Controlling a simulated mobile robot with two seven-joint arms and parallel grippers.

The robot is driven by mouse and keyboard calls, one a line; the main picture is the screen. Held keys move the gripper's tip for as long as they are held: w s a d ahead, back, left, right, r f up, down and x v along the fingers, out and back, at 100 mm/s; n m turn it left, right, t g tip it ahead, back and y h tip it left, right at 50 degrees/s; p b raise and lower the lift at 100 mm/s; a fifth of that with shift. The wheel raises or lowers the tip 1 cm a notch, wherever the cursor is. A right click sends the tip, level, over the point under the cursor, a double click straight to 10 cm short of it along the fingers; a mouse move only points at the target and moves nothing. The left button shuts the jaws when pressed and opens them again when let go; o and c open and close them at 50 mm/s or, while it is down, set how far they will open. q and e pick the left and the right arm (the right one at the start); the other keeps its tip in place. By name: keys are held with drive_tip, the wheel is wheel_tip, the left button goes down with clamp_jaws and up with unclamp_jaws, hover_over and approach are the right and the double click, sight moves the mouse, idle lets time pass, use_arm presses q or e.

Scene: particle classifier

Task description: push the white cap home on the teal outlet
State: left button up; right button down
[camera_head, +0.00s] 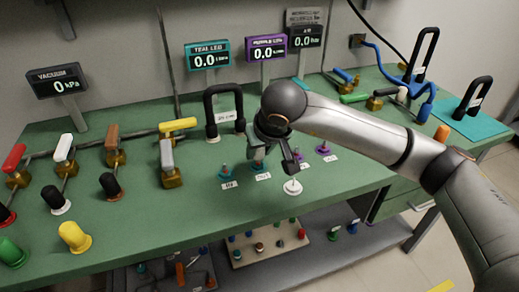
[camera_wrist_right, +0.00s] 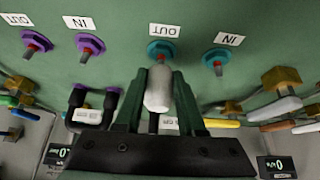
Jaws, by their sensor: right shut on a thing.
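My right gripper (camera_head: 274,152) is over the row of outlets near the bench front. In the wrist view its fingers (camera_wrist_right: 159,82) are shut on the white cap (camera_wrist_right: 157,92), a pale rounded cylinder. The teal outlet (camera_wrist_right: 160,48), labelled OUT with a red tip, is just beyond the cap's end. The cap overlaps its lower edge, and I cannot tell whether they touch. My left gripper is not in view.
A teal inlet (camera_head: 228,171) and purple fittings (camera_head: 322,149) flank the outlet. A black U-shaped hose (camera_head: 209,105) stands behind. Coloured valves (camera_head: 115,150) line the left.

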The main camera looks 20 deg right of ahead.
drive_tip(key=shift+f, duration=0.3)
drive_tip(key=shift+f+b, duration=1)
drive_tip(key=shift+b, duration=0.05)
drive_tip(key=c, duration=0.6)
unclamp_jaws()
drive_tip(key=shift+s, duration=0.1)
drive_tip(key=shift+o, duration=0.9)
